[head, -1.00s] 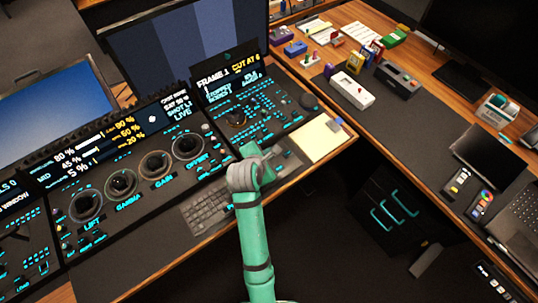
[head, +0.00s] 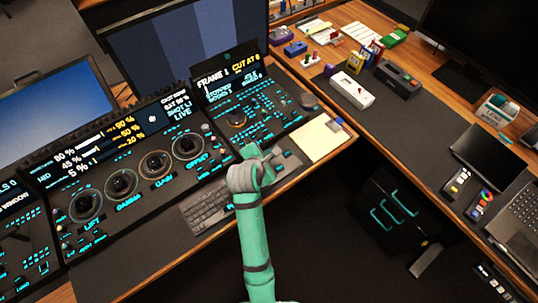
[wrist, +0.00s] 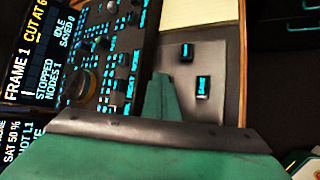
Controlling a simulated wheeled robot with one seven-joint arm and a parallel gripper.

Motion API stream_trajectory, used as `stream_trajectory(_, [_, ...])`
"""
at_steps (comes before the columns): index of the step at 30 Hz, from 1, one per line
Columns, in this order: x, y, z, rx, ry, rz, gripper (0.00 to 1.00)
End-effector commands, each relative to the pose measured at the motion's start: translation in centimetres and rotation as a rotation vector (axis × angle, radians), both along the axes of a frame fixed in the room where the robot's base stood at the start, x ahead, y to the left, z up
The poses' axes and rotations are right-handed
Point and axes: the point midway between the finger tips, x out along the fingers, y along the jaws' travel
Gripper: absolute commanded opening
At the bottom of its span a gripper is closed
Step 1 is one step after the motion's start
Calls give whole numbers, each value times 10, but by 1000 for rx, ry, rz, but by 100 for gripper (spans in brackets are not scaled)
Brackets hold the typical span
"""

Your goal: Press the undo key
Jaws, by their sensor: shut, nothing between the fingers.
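My gripper (wrist: 160,84) is shut and empty, its green fingers together, pointing at the right edge of the control panel (wrist: 143,95) in the wrist view. To the right of the fingers, two small dark keys with cyan labels, an upper key (wrist: 186,52) and a lower key (wrist: 202,88), stand on a grey strip. Their labels are too blurred to read, so I cannot tell which key is undo. The fingertips are to the left of both keys in the picture; contact with the panel cannot be told. In the head view my wrist covers part of this area.
A cream notepad (head: 316,139) lies just right of the panel. A keyboard (head: 205,207) lies left of my arm. The panel's knobs and dials (head: 157,163) spread to the left.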

Motion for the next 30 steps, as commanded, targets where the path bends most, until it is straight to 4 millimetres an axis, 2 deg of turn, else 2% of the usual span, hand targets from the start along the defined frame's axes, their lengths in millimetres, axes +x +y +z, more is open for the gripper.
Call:
stream_trajectory(21, [0, 0, -5, 0, 1, 0, 0])
stream_trajectory(30, [0, 0, 4, 0, 0, 0, 0])
